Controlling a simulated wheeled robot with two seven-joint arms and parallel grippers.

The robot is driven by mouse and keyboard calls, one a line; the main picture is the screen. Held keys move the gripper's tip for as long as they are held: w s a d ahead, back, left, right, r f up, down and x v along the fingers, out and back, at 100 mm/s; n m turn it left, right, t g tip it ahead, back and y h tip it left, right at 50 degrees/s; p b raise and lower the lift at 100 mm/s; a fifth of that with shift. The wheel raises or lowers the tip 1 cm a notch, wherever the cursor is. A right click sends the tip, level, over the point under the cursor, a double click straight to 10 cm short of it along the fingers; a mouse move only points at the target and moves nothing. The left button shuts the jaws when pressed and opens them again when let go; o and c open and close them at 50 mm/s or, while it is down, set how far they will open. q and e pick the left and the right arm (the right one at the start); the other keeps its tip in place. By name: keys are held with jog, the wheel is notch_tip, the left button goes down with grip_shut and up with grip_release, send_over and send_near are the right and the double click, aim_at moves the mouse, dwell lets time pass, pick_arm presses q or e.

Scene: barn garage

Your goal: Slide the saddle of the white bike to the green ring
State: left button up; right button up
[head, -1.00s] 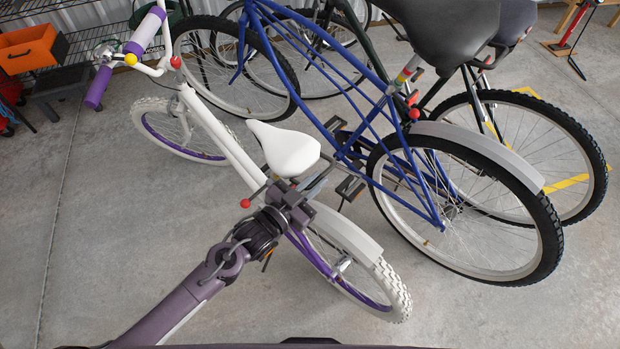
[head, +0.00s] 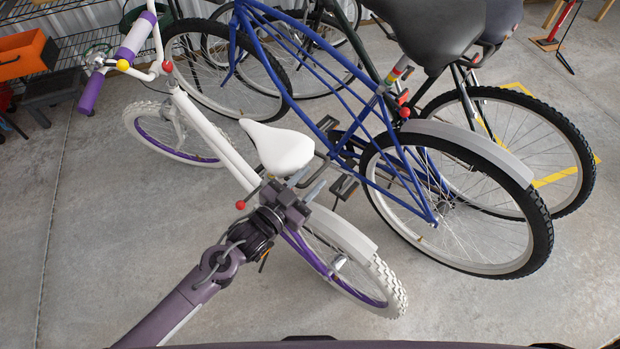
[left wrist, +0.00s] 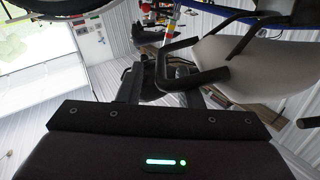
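The white bike (head: 222,137) stands with purple grips and a white saddle (head: 278,148). The saddle's pale underside fills the upper right of the left wrist view (left wrist: 262,62). My left gripper (head: 311,181) is just below and behind the saddle, beside the seat post area. Its two fingers look apart, with a gap between them. In the left wrist view its dark fingers (left wrist: 160,80) point away from the camera. My right gripper is not in view.
A blue bike (head: 345,110) with a large dark saddle (head: 432,30) stands close on the right. Its seat post carries coloured bands (head: 397,75). Another bike (head: 520,150) is behind it. An orange bin (head: 27,55) sits at far left. Concrete floor is clear at front and left.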

pick_arm(q)
jog(key=v, duration=0.7)
jog(key=shift+s+a, duration=0.15)
jog(key=s+a+f+n+g+y+p, duration=0.1)
jog(key=s+a+f+n+g+y, duration=0.3)
jog(key=f, duration=0.6)
jog(key=s+a+f+t+y, duration=0.1)
jog(key=a+f+y, duration=0.1)
jog(key=a+f, duration=0.55)
jog(key=s+a+f+n+g+y+p, duration=0.1)
jog(key=s+a+f+g+y, duration=0.2)
jog(key=f, duration=0.8)
jog(key=s+a+f+n+g+y, duration=0.1)
jog(key=s+f, duration=0.3)
jog(key=s, duration=0.5)
jog(key=s+a+f+n+g+y+p, duration=0.1)
jog(key=s+f+g, duration=0.2)
jog(key=s+f, duration=0.2)
jog(key=s+a+f+n+g, duration=0.1)
jog(key=s+f, duration=0.4)
jog(key=s, duration=0.7)
jog(key=shift+s+a+g+y, duration=0.3)
jog(key=shift+a+g+y, duration=0.15)
jog(key=shift+g, duration=0.35)
